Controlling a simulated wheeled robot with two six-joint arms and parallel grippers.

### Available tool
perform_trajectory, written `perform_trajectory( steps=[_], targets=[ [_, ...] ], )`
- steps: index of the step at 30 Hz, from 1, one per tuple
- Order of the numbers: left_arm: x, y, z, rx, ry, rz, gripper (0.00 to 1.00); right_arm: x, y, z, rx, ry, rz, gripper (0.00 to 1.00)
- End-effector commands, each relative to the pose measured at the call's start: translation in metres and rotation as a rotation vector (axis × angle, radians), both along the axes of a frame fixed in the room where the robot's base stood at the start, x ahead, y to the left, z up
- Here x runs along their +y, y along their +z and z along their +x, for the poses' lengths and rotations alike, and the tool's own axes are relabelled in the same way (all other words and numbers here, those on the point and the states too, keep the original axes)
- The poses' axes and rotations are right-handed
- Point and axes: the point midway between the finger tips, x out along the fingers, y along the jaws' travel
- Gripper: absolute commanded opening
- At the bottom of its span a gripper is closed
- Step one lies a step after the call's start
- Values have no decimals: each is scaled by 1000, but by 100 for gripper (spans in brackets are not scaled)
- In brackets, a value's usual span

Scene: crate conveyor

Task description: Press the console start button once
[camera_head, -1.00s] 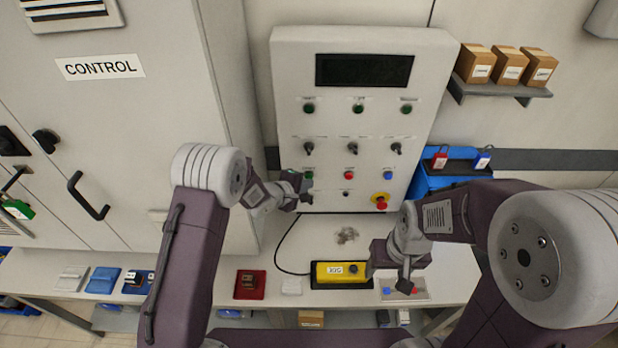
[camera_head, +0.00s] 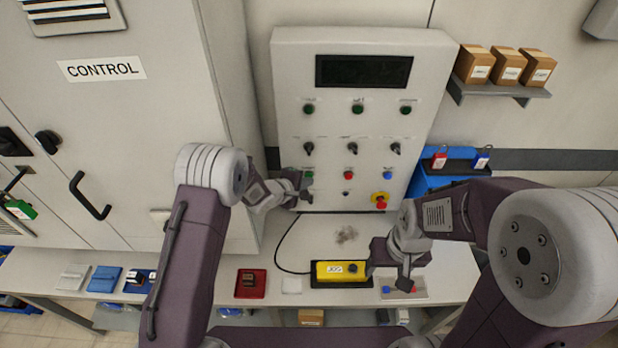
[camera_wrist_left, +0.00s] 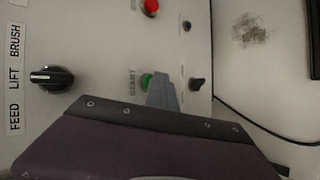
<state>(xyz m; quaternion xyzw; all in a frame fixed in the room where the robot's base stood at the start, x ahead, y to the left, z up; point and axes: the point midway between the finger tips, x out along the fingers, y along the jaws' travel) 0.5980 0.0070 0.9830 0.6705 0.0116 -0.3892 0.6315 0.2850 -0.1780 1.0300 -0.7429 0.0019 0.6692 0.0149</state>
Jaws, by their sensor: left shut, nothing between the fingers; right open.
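The console (camera_head: 330,130) is a light grey panel with a dark display, buttons and knobs. The green start button (camera_wrist_left: 147,80) sits beside a START label in the left wrist view; in the head view the button (camera_head: 308,174) is partly behind my gripper. My left gripper (camera_head: 306,186) is shut and empty at the panel's lower left. In the left wrist view its fingertips (camera_wrist_left: 162,88) overlap the button's edge; I cannot tell whether they touch it. My right gripper (camera_head: 404,284) is open, low over the bench at the right.
A red button (camera_head: 350,175), a blue button (camera_head: 388,175) and a red emergency stop on yellow (camera_head: 381,201) are on the same panel. A black knob (camera_wrist_left: 52,76) is near the gripper. A yellow pendant (camera_head: 340,270) with a cable lies on the bench (camera_head: 450,260).

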Motion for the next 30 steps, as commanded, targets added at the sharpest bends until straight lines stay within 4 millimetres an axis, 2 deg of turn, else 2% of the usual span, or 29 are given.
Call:
perform_trajectory(
  steps=[12, 20, 30],
  targets=[
    [0, 0, -17, 0, 0, 0, 0, 0, 1, 0, 0, 0, 0, 61],
    [0, 0, -17, -1, 0, -1, 0, 0, 1, 0, 0, 0, 0, 61],
    [0, 0, -49, 1, 0, -1, 0, 0, 1, 0, 0, 0, 0, 61]
  ],
)
